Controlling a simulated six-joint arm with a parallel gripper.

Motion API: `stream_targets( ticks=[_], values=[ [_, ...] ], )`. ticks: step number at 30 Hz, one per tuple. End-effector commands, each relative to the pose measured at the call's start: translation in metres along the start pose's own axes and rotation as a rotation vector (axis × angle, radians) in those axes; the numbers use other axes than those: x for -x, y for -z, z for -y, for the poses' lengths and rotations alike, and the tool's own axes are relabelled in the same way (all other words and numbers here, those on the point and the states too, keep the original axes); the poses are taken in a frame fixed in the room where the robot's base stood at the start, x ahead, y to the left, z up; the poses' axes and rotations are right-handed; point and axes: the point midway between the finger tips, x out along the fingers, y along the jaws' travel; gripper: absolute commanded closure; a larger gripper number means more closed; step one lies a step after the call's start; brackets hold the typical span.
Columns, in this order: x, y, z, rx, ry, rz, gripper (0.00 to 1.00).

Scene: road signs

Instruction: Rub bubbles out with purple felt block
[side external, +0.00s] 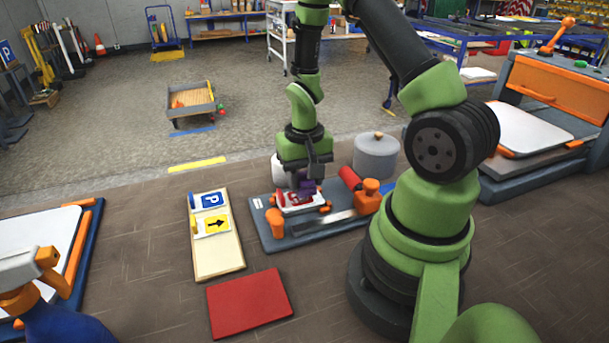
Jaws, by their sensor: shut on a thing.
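The purple felt block (308,188) is in the jaws of my gripper (308,179), which is shut on it. The block is low over a small sign with red and white on its face (295,199), and it looks to be at or just above that face. I cannot tell whether they touch. The sign lies on a dark blue-grey board (345,231) with orange clamps (275,222). Part of the sign is hidden by the gripper and block. Any bubbles are too small to see.
A wooden board (217,262) with a blue P sign and a yellow arrow sign lies left of the work board. A red mat (249,302) lies in front. A grey round container (376,156) and a red roller (350,178) stand close on the right.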

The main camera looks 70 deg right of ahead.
Motion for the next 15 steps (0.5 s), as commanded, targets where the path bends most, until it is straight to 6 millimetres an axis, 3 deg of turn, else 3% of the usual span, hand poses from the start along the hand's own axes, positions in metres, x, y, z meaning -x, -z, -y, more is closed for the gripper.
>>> stream_targets(
  ticks=[15],
  values=[
    [-0.0057, 0.0000, 0.0000, 0.000, 0.000, 0.001, 0.78]
  ],
)
